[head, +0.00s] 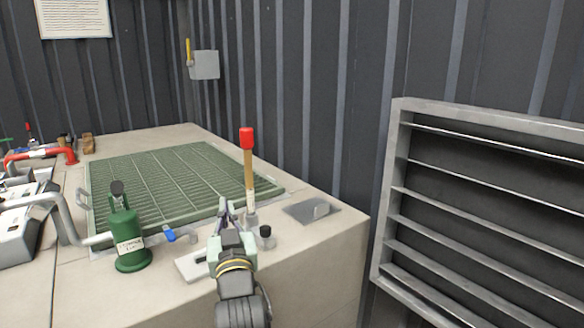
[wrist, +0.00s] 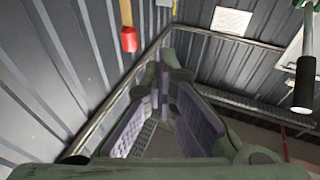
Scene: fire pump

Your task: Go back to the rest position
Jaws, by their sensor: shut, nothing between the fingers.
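My gripper (head: 226,210) is in the lower middle of the head view, over the near part of the beige bench top (head: 335,212). In the wrist view my gripper (wrist: 163,72) has its two fingers meeting at the tips, with nothing between them. A wooden stick with a red end (head: 247,140) stands upright just beyond my gripper. Its red end (wrist: 129,40) also shows at the top of the wrist view. I cannot tell from the head view whether my gripper touches the stick.
A green cylinder with a label (head: 130,240) and a blue-handled valve (head: 169,235) stand left of my gripper. A green grate (head: 150,180) lies behind. A grey plate (head: 312,211) lies to the right, and a louvred panel (head: 480,210) stands beyond the bench edge.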

